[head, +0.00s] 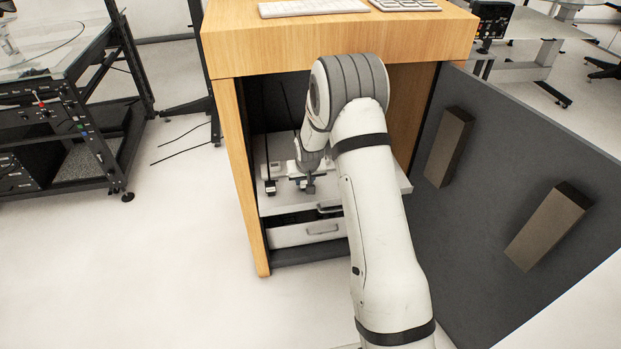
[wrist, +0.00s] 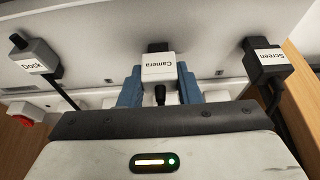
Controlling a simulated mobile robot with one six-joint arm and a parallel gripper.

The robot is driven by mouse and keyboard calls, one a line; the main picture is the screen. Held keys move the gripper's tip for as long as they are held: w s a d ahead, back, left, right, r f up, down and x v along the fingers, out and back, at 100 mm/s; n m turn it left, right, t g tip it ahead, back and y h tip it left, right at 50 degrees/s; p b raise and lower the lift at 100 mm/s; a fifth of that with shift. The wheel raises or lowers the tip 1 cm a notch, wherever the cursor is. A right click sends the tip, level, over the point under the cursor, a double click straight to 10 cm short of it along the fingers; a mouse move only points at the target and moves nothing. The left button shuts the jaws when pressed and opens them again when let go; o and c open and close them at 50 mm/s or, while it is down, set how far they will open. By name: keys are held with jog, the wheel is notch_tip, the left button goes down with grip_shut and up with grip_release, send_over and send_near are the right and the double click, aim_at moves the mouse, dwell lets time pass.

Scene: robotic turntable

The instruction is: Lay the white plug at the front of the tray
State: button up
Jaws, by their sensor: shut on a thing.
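The white plug (wrist: 158,67), labelled "Camera", sits between the blue fingers of my gripper (wrist: 158,82) in the wrist view. My gripper is shut on it. A dark end of the plug points away from me, against or close to the pale tray surface (wrist: 105,60); I cannot tell whether it touches. In the head view my gripper (head: 308,182) is over the white tray (head: 285,208), inside the wooden cabinet. The plug is too small to make out clearly there, and my arm hides the tray's right part.
In the wrist view a grey plug labelled "Dock" (wrist: 36,57) is at left and a dark plug labelled "Screen" (wrist: 264,64) at right, both with cables. The wooden cabinet (head: 340,40) surrounds the tray; a drawer (head: 300,233) is below. The open dark door (head: 490,190) stands right.

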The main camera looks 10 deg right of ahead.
jog(key=shift+f, duration=0.15)
jog(key=o, duration=1)
jog(key=shift+c, duration=0.2)
